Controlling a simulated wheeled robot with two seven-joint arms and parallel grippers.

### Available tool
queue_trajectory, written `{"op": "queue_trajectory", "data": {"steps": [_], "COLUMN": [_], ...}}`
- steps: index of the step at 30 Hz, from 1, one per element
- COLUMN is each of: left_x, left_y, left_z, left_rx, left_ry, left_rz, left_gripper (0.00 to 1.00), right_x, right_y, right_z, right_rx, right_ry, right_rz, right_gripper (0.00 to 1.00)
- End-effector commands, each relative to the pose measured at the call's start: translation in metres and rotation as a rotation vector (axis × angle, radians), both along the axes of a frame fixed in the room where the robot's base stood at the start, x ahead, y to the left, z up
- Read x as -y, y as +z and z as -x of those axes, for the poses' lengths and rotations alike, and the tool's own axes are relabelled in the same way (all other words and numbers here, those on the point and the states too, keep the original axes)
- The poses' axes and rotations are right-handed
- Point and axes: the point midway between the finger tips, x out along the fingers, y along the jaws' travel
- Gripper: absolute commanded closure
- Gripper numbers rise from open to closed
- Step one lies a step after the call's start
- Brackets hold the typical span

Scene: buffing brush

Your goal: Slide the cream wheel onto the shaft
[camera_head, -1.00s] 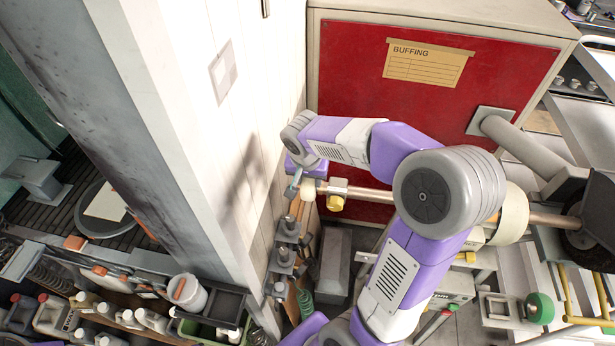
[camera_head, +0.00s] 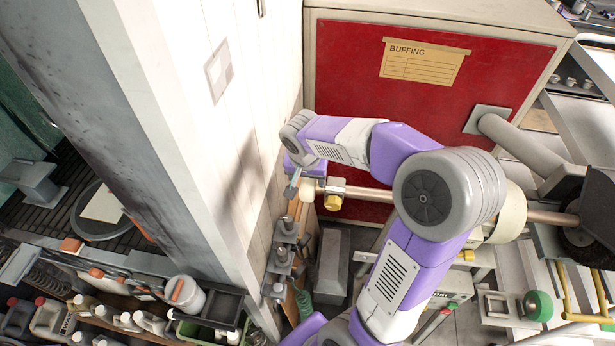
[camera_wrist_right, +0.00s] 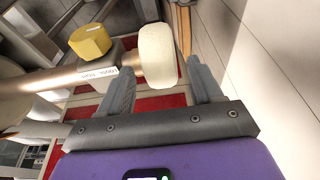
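A small cream wheel (camera_wrist_right: 157,55) is at the free end of the copper-coloured shaft (camera_wrist_right: 60,80) in the right wrist view; I cannot tell how far it is on. In the head view this wheel (camera_head: 307,188) is at the left end of the shaft (camera_head: 368,195), beside a yellow knob (camera_head: 333,202). My right gripper (camera_wrist_right: 160,80) is open, its fingers on either side of the wheel with gaps showing. It also shows in the head view (camera_head: 295,180), mostly hidden by its wrist. My left gripper is not in view.
A larger cream wheel (camera_head: 510,212) sits further right on the shaft, partly behind my arm. A red panel (camera_head: 350,80) labelled BUFFING stands behind. A white wall (camera_head: 265,130) is close to the left of my gripper. Metal posts (camera_head: 284,255) stand below it.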

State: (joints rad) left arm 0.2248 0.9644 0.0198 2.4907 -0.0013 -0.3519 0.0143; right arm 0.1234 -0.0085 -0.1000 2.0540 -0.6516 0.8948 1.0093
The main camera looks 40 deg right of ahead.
Motion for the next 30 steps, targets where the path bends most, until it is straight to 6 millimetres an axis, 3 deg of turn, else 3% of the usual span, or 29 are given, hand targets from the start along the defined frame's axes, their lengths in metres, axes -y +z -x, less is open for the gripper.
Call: {"op": "queue_trajectory", "data": {"steps": [11,22,30], "left_x": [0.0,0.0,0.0], "left_y": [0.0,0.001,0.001], "left_z": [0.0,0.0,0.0], "left_rx": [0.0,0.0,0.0], "left_ry": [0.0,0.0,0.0], "left_rz": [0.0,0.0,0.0], "left_gripper": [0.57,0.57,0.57], "right_x": [-0.001,-0.012,-0.015], "right_y": [0.003,0.058,0.074], "right_z": [0.0,0.009,0.012], "right_rx": [0.001,0.004,0.001], "right_ry": [0.0,0.001,0.0], "right_rz": [0.0,0.001,-0.001], "right_gripper": [0.28,0.28,0.28]}}
